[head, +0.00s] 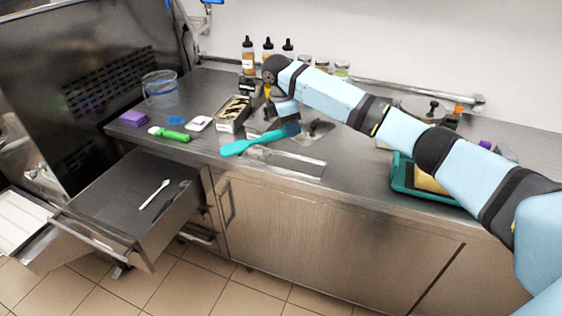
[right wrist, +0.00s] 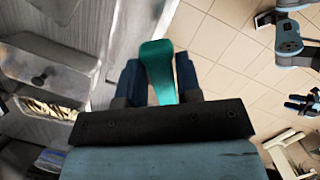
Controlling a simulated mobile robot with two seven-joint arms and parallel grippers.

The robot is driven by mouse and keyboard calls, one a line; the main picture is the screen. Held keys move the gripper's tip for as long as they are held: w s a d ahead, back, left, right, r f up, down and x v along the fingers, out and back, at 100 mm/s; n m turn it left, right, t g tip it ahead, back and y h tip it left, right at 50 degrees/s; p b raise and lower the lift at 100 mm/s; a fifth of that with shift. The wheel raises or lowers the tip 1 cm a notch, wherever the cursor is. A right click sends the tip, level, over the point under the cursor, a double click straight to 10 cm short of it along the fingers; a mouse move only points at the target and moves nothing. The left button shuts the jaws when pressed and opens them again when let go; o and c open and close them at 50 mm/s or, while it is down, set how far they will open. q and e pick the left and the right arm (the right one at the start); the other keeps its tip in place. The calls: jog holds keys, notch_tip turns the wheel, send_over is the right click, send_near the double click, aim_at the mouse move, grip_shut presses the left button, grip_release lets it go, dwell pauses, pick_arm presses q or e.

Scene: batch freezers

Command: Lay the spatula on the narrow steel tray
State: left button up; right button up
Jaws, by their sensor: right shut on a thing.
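The turquoise spatula (head: 255,141) is in my right gripper (head: 290,124), its broad end pointing left and toward the counter front. In the right wrist view the spatula (right wrist: 157,68) stands between the two dark blue fingers, which are shut on it. What looks like the narrow steel tray (head: 300,167) lies flat near the counter's front edge. The spatula shows just behind it and partly across its left end; I cannot tell the height between them. What seems to be my left gripper (right wrist: 300,104) shows small at the right wrist view's edge; its jaw state is unclear.
A filled steel tin (head: 234,112), a white item (head: 199,124) and a green-handled tool (head: 170,134) lie left of the spatula. Bottles (head: 248,57) stand behind. A teal tray (head: 405,182) is at right. An open drawer (head: 125,190) juts out at left.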

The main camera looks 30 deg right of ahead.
aim_at(310, 169)
jog(key=d+r+m+t+y, duration=0.1)
jog(key=d+r+m+y, duration=0.1)
jog(key=d+m, duration=0.4)
jog(key=shift+s+d+r+m+y, duration=0.3)
jog(key=shift+s+d+r, duration=0.1)
jog(key=shift+d+r, duration=0.35)
notch_tip(310, 169, down, 19)
jog(key=shift+f, duration=0.1)
jog(key=o, duration=0.9)
jog(key=shift+o, duration=0.2)
